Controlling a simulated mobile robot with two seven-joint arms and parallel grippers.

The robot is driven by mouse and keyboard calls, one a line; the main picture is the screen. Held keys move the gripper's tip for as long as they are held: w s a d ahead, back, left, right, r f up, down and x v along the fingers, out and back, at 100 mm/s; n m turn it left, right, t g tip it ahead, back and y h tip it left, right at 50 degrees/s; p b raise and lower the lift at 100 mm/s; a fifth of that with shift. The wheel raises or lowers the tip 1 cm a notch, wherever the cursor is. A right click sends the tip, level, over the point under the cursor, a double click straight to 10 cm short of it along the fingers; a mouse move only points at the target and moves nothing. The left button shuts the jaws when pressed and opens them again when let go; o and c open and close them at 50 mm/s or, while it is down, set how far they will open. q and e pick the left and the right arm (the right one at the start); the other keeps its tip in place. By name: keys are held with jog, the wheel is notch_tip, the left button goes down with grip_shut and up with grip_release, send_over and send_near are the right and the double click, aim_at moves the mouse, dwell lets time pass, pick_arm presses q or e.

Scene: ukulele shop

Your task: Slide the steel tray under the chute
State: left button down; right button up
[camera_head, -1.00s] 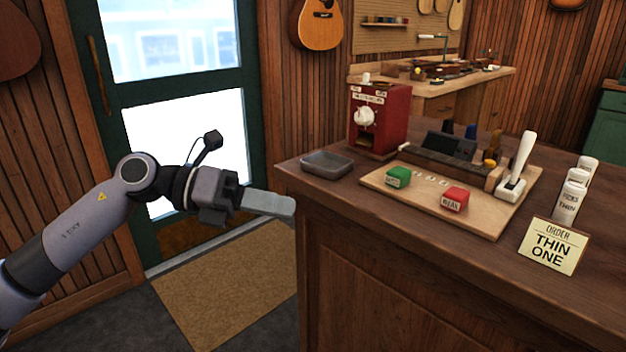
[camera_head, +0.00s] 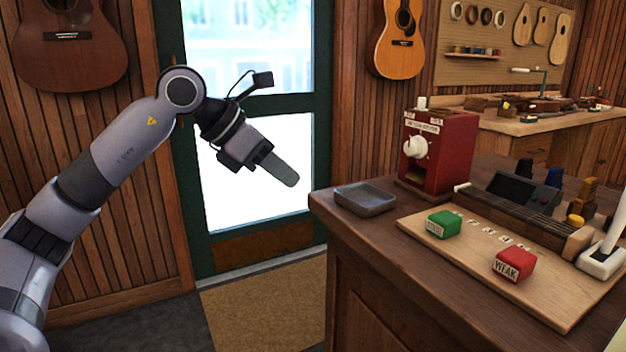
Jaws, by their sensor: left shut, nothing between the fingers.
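The steel tray (camera_head: 366,205) is a shallow grey dish. It sits flat and apparently empty on the near left corner of the wooden counter. The red dispenser (camera_head: 451,155) stands just right of and behind it, with a white knob on its front. The chute opening (camera_head: 418,181) shows low on that front face; the tray is beside it, not under it. My left gripper (camera_head: 287,180) is shut and empty. It is in the air left of the tray, pointing down and to the right, and does not touch it. My right gripper is out of view.
A wooden board (camera_head: 474,268) on the counter, right of the tray, carries a green block (camera_head: 443,224) and a red block (camera_head: 514,264) marked WEAK.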

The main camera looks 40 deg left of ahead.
aim_at(353, 202)
pick_arm(q)
jog(key=x, duration=0.9)
jog(key=shift+s+d+f, duration=0.1)
jog(key=shift+w+d+r+p, duration=0.1)
jog(key=shift+w+d+p, duration=0.25)
jog(key=shift+w, duration=0.5)
jog(key=shift+w+d+r+p, duration=0.1)
jog(key=shift+w+d, duration=0.35)
jog(key=shift+w, duration=0.4)
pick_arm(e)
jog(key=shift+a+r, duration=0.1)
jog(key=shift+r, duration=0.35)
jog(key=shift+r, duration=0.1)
